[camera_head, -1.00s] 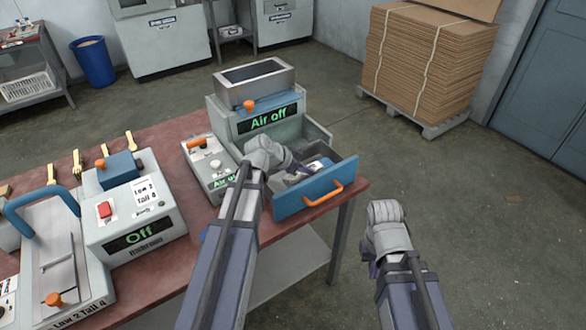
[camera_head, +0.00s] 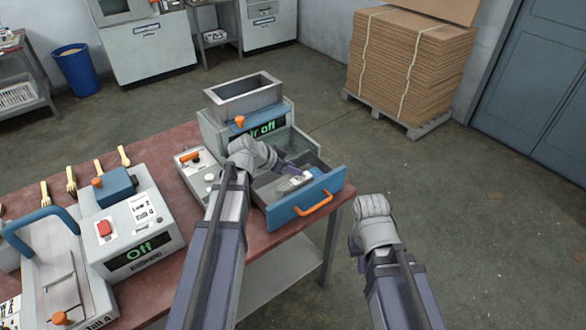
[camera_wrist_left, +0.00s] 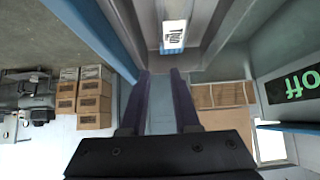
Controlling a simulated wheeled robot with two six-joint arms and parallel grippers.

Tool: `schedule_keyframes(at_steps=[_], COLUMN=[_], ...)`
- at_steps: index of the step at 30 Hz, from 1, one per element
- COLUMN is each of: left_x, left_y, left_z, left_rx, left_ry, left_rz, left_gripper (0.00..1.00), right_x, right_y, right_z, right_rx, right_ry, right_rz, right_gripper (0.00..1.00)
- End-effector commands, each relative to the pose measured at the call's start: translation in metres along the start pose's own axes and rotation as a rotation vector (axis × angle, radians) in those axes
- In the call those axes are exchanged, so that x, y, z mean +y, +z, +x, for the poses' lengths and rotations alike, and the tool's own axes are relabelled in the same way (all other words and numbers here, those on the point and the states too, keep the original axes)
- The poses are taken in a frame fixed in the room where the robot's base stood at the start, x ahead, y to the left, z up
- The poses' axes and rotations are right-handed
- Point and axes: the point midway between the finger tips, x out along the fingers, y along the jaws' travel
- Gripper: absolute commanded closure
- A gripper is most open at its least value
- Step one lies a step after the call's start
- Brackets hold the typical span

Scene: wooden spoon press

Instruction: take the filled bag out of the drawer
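The drawer (camera_head: 318,189) stands pulled out, with a blue front and an orange handle. In it lies a small bag (camera_head: 302,178) with a white label and some blue, partly hidden by my gripper. In the left wrist view the labelled bag (camera_wrist_left: 174,33) lies beyond the fingertips. My left gripper (camera_head: 287,167) reaches over the drawer's left part, close to the bag. In the left wrist view its dark fingers (camera_wrist_left: 160,76) are apart with nothing seen between them. My right gripper (camera_head: 354,245) hangs right of the table; its fingers are mostly hidden.
A machine (camera_head: 242,112) with an "Air off" display and an open metal hopper stands behind the drawer. A small control box (camera_head: 200,172) is left of it. A larger press (camera_head: 130,232) showing "Off" and several wooden utensils are further left. Floor right of the table is clear.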

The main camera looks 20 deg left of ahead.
Motion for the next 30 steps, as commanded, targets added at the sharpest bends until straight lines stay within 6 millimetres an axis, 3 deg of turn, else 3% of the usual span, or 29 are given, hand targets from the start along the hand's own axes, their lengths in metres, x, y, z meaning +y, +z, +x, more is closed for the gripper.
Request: schedule_keyframes(at_steps=[1,13,23,30], left_x=[0.0,0.0,0.0,0.001], left_y=[0.0,0.0,-0.001,-0.003], left_z=[0.0,0.0,-0.003,-0.028], left_rx=[0.0,0.0,0.0,0.0], left_ry=[0.0,0.0,0.0,-0.001], left_rz=[0.0,0.0,0.0,-0.001], left_gripper=[0.63,0.2,0.2,0.2], right_x=[0.0,0.0,0.0,0.002], right_y=[0.0,0.0,0.0,0.001], right_z=[0.0,0.0,-0.003,-0.022], right_rx=[0.0,0.0,0.0,0.0], right_ry=[0.0,0.0,0.0,0.0], right_rz=[0.0,0.0,0.0,0.0], right_gripper=[1.0,1.0,1.0,1.0])
